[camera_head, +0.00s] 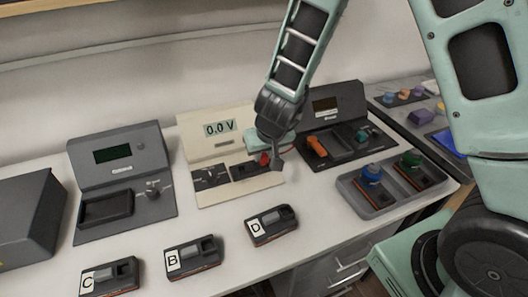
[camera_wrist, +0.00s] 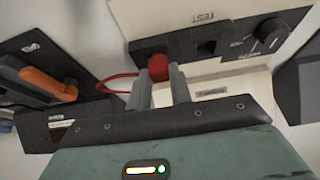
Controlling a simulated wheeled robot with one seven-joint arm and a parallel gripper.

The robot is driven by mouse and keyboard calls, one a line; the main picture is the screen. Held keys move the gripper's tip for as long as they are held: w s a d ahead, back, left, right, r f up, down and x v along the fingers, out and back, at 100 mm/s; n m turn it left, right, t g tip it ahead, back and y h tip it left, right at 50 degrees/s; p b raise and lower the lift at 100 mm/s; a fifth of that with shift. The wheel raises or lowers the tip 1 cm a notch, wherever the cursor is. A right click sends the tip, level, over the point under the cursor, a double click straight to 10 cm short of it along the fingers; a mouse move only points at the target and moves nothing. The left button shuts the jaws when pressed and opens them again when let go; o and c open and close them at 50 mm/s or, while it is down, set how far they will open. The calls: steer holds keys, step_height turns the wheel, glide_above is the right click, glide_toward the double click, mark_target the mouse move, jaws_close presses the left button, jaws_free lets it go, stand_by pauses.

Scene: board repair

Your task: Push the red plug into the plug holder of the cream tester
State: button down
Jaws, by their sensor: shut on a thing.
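The cream tester (camera_head: 193,141) stands mid-bench in the head view, its display reading 0.0 V. Its black plug holder (camera_wrist: 182,43) shows in the wrist view, with a dark square opening to the right of the red plug (camera_wrist: 157,67). My gripper (camera_wrist: 160,80) is shut on the red plug, which is at the left part of the holder's front. A red lead loops left from the plug. I cannot tell how deep the plug sits. In the head view, my gripper (camera_head: 272,162) partly hides the red plug (camera_head: 264,158) over the tester's right side.
A dark tester with an orange handle (camera_head: 316,146) stands close on the right. A grey tray (camera_head: 377,205) holds units with blue and green knobs. A grey tester (camera_head: 119,146) stands left. Modules C (camera_head: 110,277), B (camera_head: 194,257) and D (camera_head: 273,225) lie in front.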

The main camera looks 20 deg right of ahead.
mark_target(264, 156)
steer(key=shift+f, duration=0.1)
steer(key=c, duration=0.9)
jaws_free()
steer(key=shift+r+p, duration=1.55)
steer(key=shift+p, duration=0.25)
step_height(264, 156, up, 6)
steer(key=p, duration=0.6)
